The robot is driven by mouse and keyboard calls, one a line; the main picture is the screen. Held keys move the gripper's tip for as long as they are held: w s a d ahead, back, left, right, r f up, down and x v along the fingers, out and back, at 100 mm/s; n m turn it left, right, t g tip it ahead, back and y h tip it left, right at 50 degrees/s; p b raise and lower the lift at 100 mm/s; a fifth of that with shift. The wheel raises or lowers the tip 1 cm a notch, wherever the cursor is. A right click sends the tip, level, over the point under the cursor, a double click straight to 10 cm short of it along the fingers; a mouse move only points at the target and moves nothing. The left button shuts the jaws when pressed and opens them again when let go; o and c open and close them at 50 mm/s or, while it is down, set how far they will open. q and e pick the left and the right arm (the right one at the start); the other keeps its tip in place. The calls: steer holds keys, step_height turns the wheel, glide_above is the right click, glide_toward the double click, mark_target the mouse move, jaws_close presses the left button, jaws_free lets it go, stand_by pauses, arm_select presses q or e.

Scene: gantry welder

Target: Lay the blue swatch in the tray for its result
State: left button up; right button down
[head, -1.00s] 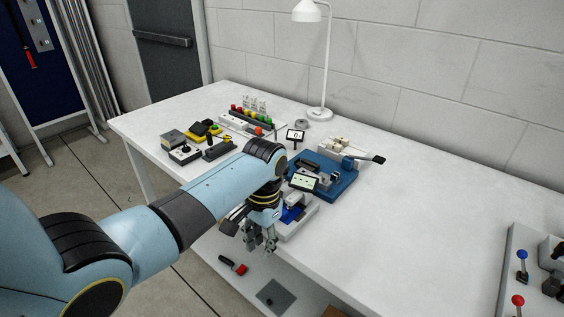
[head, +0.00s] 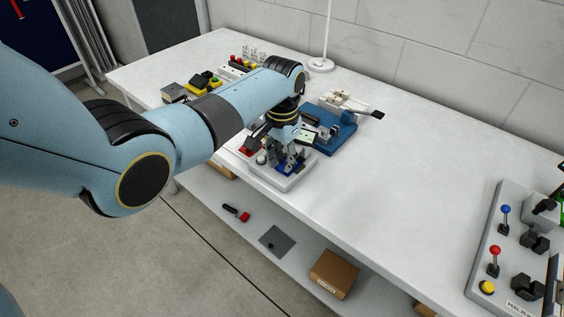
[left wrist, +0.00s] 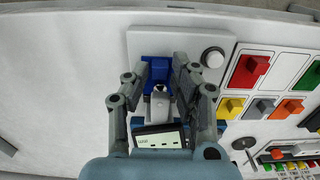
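The blue swatch (head: 287,169) seems to be the blue piece on the white-grey base of a small tester near the table's front edge. The same blue shows in the left wrist view (left wrist: 157,68), partly covered by a white part of the tester (left wrist: 160,103). My left gripper (left wrist: 160,70) points down over it, with its fingers apart on either side of the blue. I cannot tell whether they touch it. In the head view my left gripper (head: 289,160) stands over the same base. I cannot make out which tray is for the result. My right gripper is not in view.
A board with colored pieces, red (left wrist: 250,70) and others, lies beside the tester. A small display (left wrist: 158,140) stands close to my gripper. A blue fixture (head: 335,130) is behind. A control panel (head: 480,235) is at right. The table's middle right is clear.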

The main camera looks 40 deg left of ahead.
arm_select(q)
steer(key=shift+f, duration=0.7)
jaws_close()
steer(key=shift+s+r+p, duration=0.15)
steer(key=shift+s+p, duration=0.5)
steer(key=shift+p, duration=0.1)
steer(key=shift+s+a+r+p, duration=0.1)
steer(key=shift+s+a+p, duration=0.1)
steer(key=shift+s+p, duration=1.6)
steer(key=shift+s+a+p, duration=0.1)
steer(key=shift+s+p, duration=0.65)
steer(key=shift+s, duration=0.4)
